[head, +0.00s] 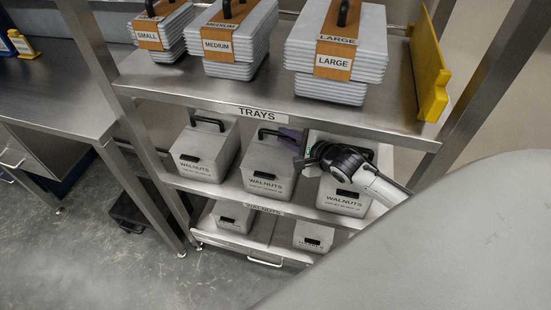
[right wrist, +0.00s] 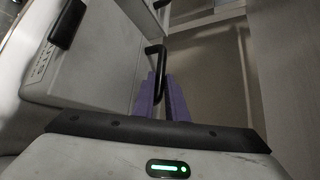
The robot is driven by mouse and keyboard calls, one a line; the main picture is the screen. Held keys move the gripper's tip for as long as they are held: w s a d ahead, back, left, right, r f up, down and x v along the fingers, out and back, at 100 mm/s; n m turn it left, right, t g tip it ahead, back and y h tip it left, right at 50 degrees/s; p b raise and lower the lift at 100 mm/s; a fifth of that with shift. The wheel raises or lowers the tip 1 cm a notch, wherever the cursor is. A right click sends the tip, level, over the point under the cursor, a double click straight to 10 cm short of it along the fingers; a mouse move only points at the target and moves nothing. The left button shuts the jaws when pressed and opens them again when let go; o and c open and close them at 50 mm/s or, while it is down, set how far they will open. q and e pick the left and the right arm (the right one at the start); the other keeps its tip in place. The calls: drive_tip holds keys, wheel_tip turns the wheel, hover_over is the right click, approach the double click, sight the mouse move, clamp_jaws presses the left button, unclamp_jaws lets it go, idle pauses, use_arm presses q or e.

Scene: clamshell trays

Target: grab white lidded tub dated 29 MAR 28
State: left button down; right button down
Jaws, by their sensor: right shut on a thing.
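Three white lidded tubs marked WALNUTS stand on the middle shelf: a left tub (head: 203,152), a middle tub (head: 262,176) and a right tub (head: 342,198). Each has a dark label holder; the small date lines are too small to read. My right gripper (head: 292,137) reaches in from the right over the right tub's lid. Its purple fingers are shut on the black handle (head: 268,131) of the middle tub. The right wrist view shows the fingers (right wrist: 165,98) around the handle (right wrist: 155,62), with that tub's lid at the left (right wrist: 112,65). My left gripper is out of view.
Stacked grey trays (head: 335,90) stand on the shelf above, near my right arm. A yellow bracket (head: 428,75) stands at its right end. Smaller tubs (head: 233,217) stand on the shelf below. Steel posts flank the rack. A steel table (head: 55,90) is at the left.

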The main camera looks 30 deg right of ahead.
drive_tip(key=shift+f, duration=0.1)
drive_tip(key=shift+w+r, duration=0.1)
drive_tip(key=shift+r, duration=0.2)
